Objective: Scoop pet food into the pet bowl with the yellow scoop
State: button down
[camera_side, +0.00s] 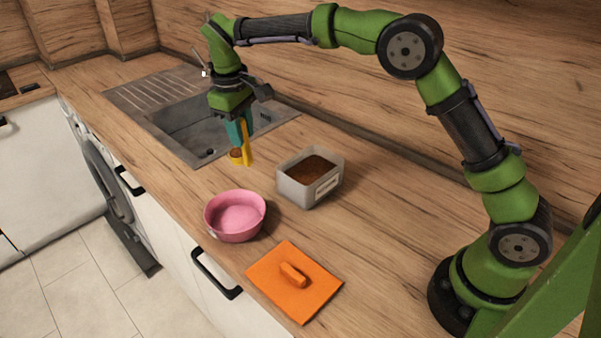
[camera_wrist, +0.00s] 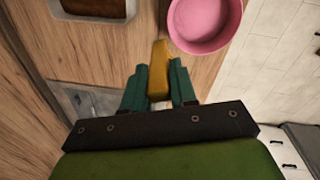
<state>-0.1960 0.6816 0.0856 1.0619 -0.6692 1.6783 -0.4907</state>
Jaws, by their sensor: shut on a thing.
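My gripper (camera_side: 240,128) is shut on the yellow scoop (camera_side: 246,150) and holds it upright by its handle above the counter, near the sink's edge. The scoop's cup hangs lowest, and brown shows at its mouth; I cannot tell how full it is. In the wrist view the yellow handle (camera_wrist: 158,72) sits between the teal fingers. The pink pet bowl (camera_side: 236,216) stands on the counter in front of the scoop, with no food visible in it. The grey food container (camera_side: 296,193) stands open to the right of the scoop, with brown pet food (camera_side: 312,168) inside.
An orange lid (camera_side: 310,297) with a raised handle lies flat at the counter's front, right of the bowl. The sink (camera_side: 185,122) lies behind and left of the scoop. The counter's front edge runs close by the bowl. The counter right of the container is clear.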

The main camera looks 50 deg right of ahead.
jog(key=n, duration=0.2)
jog(key=a+r+n, duration=0.1)
jog(key=n, duration=0.1)
jog(key=shift+w, duration=0.4)
jog(key=shift+w+d+r+n+t, duration=0.1)
jog(key=shift+r+n+t, duration=0.2)
jog(key=shift+n, duration=1.4)
jog(key=shift+s+a+f+m+t+h, duration=0.25)
jog(key=shift+s+f+t+h, duration=0.2)
jog(key=shift+f+t, duration=0.3)
jog(key=shift+s+a+f+m+t+h, duration=0.25)
jog(key=shift+s+f+t+h, duration=0.15)
jog(key=shift+f+t, duration=0.3)
jog(key=shift+f, duration=0.1)
